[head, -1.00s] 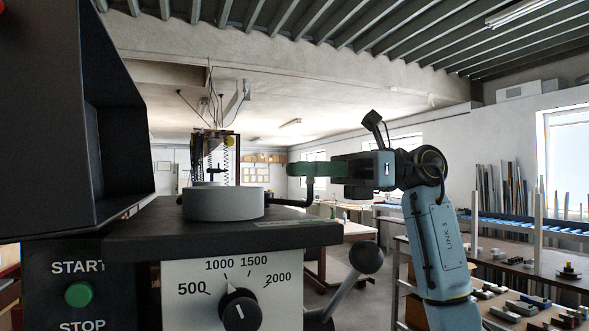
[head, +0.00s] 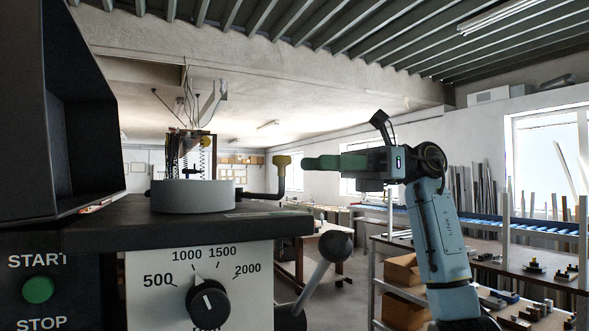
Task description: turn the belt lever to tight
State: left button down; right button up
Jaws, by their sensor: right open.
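The belt lever (head: 281,172) is a black bent rod with an upright yellow handle. It sticks out to the right from behind the grey round part on the machine head (head: 262,230). My right gripper (head: 305,163) has green fingers and is open and empty. It points left, its fingertips a short gap to the right of the yellow handle. The gap between the fingers is hard to see from this side. A small plate near the machine's top edge is too small to read. My left gripper is not in view.
A second lever with a black ball (head: 335,247) angles up at the machine's right side, below my gripper. A speed knob (head: 208,303) and a green START button (head: 38,290) are on the front. A dark hood (head: 60,110) stands at left. A workbench (head: 530,270) is at right.

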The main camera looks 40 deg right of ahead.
jog(key=v, duration=0.6)
jog(key=shift+d, duration=0.15)
dwell(0.3)
